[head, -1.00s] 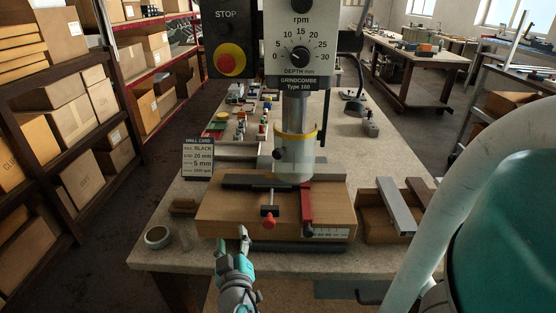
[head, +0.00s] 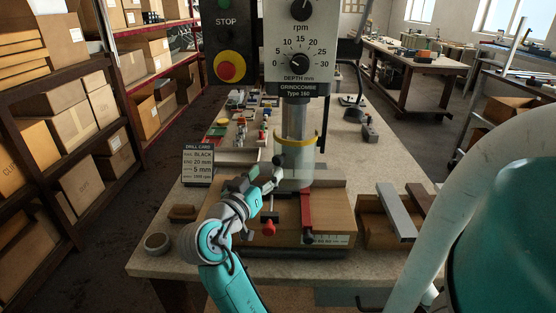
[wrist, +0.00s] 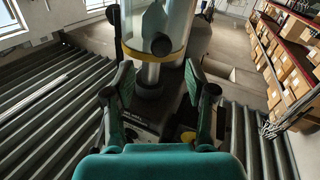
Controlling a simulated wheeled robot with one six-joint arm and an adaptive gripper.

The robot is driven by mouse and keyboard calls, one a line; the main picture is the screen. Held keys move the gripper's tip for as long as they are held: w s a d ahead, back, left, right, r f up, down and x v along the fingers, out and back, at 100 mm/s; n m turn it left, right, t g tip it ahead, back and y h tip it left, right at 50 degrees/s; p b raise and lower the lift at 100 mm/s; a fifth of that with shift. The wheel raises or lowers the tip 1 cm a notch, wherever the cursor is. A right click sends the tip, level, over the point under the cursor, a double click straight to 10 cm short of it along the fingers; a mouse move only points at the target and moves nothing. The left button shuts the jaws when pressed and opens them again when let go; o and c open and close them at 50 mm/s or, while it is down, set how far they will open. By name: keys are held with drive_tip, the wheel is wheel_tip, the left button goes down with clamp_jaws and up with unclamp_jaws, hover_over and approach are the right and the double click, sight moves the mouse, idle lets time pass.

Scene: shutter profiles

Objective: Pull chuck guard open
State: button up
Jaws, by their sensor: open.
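The chuck guard is a clear cylinder (head: 297,165) with a yellow band (head: 296,139), hanging below the drill press head. In the wrist view the guard (wrist: 178,28) stands upright just ahead, with a dark round knob (wrist: 161,44) by its band. In the head view my gripper (head: 277,170) is at the guard's left front side, and my arm hides part of the base.
A wooden block with a red clamp (head: 306,210) and a red-tipped handle (head: 268,228) lies under the guard. A drill card (head: 198,164) stands left. Metal and brown bars (head: 397,212) lie right. A tape roll (head: 157,243) sits at the front left.

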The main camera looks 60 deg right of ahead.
sight(276, 161)
drive_tip(key=d, duration=0.7)
drive_tip(key=shift+d, duration=0.4)
clamp_jaws()
